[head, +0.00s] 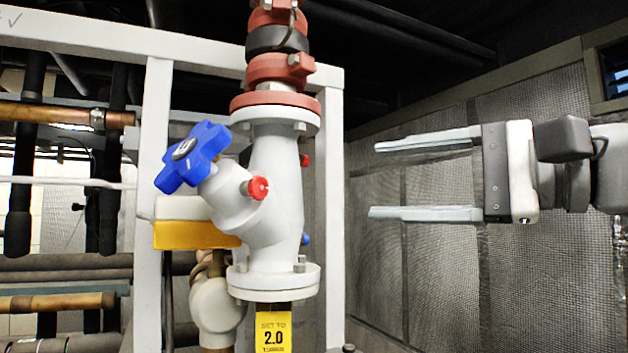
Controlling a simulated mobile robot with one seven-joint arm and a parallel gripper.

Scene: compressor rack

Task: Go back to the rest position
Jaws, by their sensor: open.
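My gripper (372,179) is at the right of the head view, held sideways with its two long pale fingers pointing left. The fingers are wide apart with nothing between them. A grey valve body (273,190) with a blue handwheel (193,157) stands upright on a pipe left of the gripper. In the picture there is a clear gap between the fingertips and the valve.
A white frame (157,130) surrounds the valve. Copper and dark pipes (60,112) run at left. A mesh-covered wall (440,275) lies behind my gripper.

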